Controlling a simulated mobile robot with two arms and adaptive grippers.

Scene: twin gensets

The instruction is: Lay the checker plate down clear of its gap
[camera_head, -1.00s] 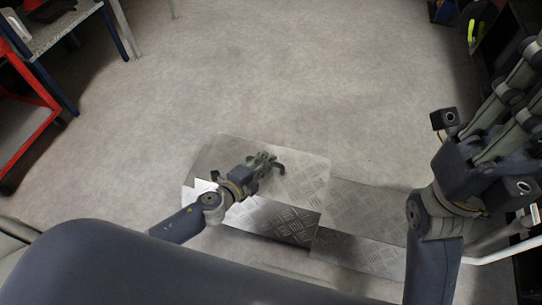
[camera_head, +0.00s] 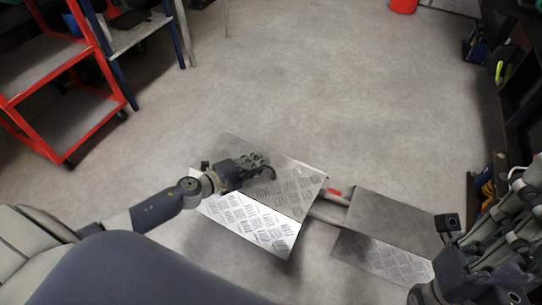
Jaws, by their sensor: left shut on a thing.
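The checker plate (camera_head: 243,222) is a bent metal sheet with a bright front face and a darker top face. My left gripper (camera_head: 255,172) is shut on it at the top face; the fingers hide the exact grip. The plate sits tilted, left of a fixed-looking checker plate (camera_head: 385,258) of the same kind. Between the two plates the gap (camera_head: 326,208) shows, with a pale pipe-like part and a small red piece (camera_head: 334,191) inside. Whether the held plate touches the floor I cannot tell. My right gripper (camera_head: 512,228) is at the right edge, partly cut off, apart from the plates.
A red shelf cart (camera_head: 62,108) and a blue-legged table (camera_head: 130,38) stand at the upper left. Dark shelving (camera_head: 522,95) lines the right edge. A red container (camera_head: 403,5) is at the top. The floor (camera_head: 300,85) beyond the plates is wide and clear.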

